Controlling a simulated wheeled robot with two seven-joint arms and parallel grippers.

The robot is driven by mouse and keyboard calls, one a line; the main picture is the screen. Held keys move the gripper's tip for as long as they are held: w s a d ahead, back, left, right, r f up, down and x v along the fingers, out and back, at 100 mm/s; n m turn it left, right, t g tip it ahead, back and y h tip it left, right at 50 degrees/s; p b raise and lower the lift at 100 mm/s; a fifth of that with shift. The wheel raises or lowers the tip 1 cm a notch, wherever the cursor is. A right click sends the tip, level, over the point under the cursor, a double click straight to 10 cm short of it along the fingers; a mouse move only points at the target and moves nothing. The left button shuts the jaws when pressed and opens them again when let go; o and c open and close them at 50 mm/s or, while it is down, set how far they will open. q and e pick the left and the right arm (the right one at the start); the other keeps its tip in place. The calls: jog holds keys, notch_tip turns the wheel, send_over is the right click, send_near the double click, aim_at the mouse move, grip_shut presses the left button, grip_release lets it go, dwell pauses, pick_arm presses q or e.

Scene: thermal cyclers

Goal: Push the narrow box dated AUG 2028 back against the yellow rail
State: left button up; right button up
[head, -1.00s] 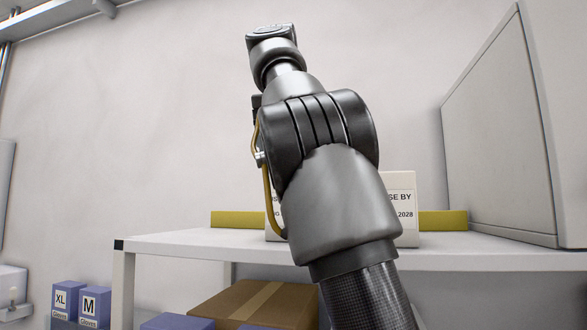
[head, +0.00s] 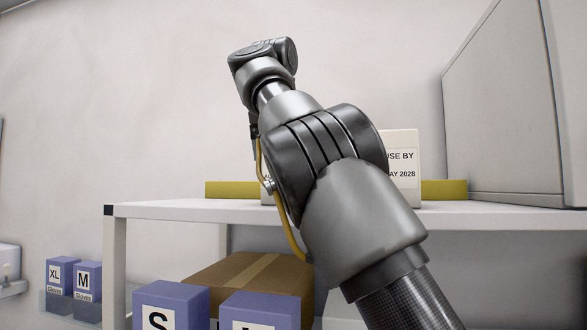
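A white box (head: 403,170) stands on the white shelf (head: 160,211) in front of the yellow rail (head: 230,189). Its label reads "USE BY" and "AY 2028", partly cut off by my arm. No label reading AUG 2028 shows; my arm hides the middle of the shelf. A small pale sliver shows at the arm's left edge, too little to identify. The gap between the box and the rail cannot be judged. One arm of mine rises from the lower right across the view. No gripper fingers show on either arm.
A large grey cabinet (head: 500,110) stands at the shelf's right. Below are a brown carton (head: 245,275) and purple glove boxes, including one marked S (head: 172,300) and one marked M (head: 88,277). The shelf's left end is clear.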

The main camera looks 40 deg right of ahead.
pick_arm(q)
jog(key=shift+s+f, duration=0.1)
jog(key=shift+s, duration=0.05)
pick_arm(e)
jog(key=shift+s+d, duration=0.25)
jog(key=shift+s, duration=0.1)
